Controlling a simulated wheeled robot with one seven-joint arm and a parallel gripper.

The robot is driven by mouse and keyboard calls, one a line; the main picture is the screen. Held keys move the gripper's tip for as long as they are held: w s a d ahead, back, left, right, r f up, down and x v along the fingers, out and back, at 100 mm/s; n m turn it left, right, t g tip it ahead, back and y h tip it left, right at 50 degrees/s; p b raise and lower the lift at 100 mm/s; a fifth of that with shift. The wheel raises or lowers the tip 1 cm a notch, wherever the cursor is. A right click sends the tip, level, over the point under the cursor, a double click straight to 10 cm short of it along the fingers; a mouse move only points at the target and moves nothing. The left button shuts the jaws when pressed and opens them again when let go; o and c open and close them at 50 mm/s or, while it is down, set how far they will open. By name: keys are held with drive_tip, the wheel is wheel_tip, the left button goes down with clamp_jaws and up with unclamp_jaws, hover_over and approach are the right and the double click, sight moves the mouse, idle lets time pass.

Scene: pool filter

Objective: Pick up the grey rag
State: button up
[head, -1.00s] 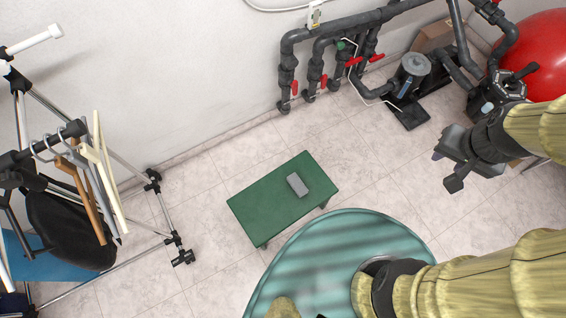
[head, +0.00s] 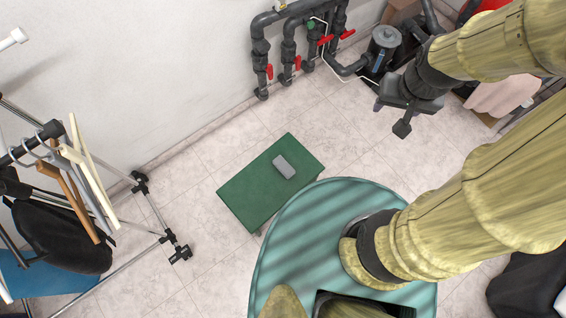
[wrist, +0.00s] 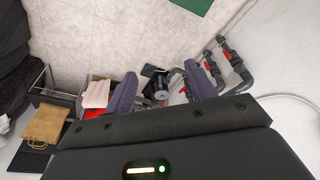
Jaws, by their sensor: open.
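The grey rag (head: 284,167) looks like a small folded rectangle. It lies on top of the low green table (head: 245,200) in the head view, towards its right part. My gripper (head: 391,117) is to the right of the table in the head view, apart from the rag. Its two fingers are spread and empty in the wrist view (wrist: 163,88). Only the edge of the green table (wrist: 193,5) shows at the top of the wrist view, and the rag is not in that view.
Dark pipes with red valve handles (head: 298,62) and a pump (head: 383,42) stand along the wall. A clothes rack with hangers (head: 80,165) is at the left. A pink cloth (head: 503,96) lies at the right, with a paper bag (wrist: 45,123) nearby. Tiled floor beside the table is clear.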

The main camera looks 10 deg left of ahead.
drive_tip(key=shift+o, duration=1.2)
drive_tip(key=w+a+f+n+b, duration=0.1)
drive_tip(key=w+a+f+b, duration=0.1)
drive_tip(key=f+b, duration=0.5)
drive_tip(key=w+a+f+n+g+b, duration=0.1)
drive_tip(key=a+f+b, duration=0.4)
drive_tip(key=f, duration=0.5)
drive_tip(key=w+a+f+n+b, duration=0.3)
drive_tip(key=a+f+b, duration=0.1)
drive_tip(key=f+b, duration=0.5)
drive_tip(key=shift+g+b, duration=0.3)
drive_tip(key=shift+b, duration=0.15)
drive_tip(key=n+g+b, duration=0.1)
drive_tip(key=n+b, duration=0.5)
drive_tip(key=b, duration=1.4)
hover_over(285, 167)
wheel_tip(285, 167, down, 28)
drive_tip(key=r, duration=0.1)
drive_tip(key=shift+a+f, duration=0.1)
drive_tip(key=shift+f, duration=0.1)
drive_tip(key=shift+s, duration=0.1)
wheel_tip(285, 167, down, 12)
drive_tip(key=b, duration=0.6)
drive_tip(key=shift+f+b, duration=0.1)
drive_tip(key=shift+b, duration=0.2)
wheel_tip(285, 167, down, 5)
drive_tip(key=b, duration=0.4)
drive_tip(key=shift+f, duration=0.1)
